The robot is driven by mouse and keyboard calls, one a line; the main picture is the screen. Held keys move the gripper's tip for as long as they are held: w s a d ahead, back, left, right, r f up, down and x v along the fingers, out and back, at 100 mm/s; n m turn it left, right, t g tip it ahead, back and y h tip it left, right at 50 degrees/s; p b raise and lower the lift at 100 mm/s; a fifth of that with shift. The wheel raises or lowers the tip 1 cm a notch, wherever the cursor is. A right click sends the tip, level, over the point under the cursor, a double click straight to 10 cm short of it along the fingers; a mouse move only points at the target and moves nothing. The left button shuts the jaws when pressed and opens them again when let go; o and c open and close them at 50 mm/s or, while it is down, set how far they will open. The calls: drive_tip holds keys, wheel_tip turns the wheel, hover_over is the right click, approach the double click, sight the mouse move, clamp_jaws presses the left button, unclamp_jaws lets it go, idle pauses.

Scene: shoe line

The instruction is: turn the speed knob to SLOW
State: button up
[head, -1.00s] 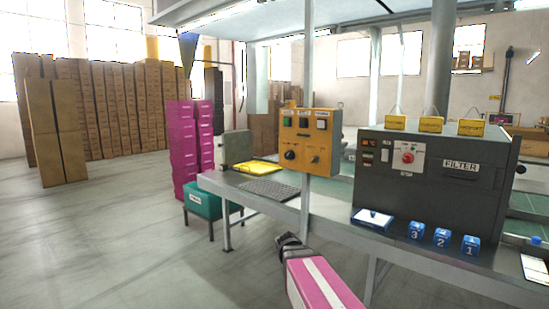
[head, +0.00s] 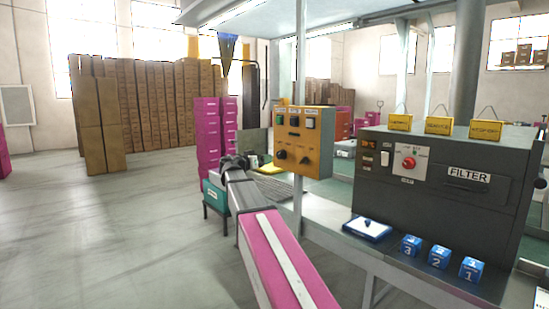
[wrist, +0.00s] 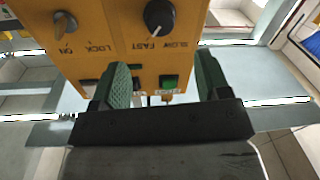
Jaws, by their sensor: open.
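The orange control panel (head: 316,125) hangs on a post, with the black speed knob (head: 281,154) low on its left side. In the wrist view, which is turned over, the knob (wrist: 159,15) shows at the top, with SLOW and FAST lettered beside it. Its white pointer line aims down in the picture, slightly toward the FAST side. My gripper (wrist: 163,85) is open and empty in front of the panel's button side, apart from the knob. In the head view, my gripper (head: 234,162) is left of the panel.
A green button (wrist: 168,82) lies between my fingers in the picture. A dark filter machine (head: 440,175) stands right of the panel. Blue numbered blocks (head: 440,257) and a blue-white tray (head: 368,228) sit on the bench's front. Floor at the left is clear.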

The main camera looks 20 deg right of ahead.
sight(279, 156)
drive_tip(key=x, duration=1)
drive_tip(key=c, duration=0.9)
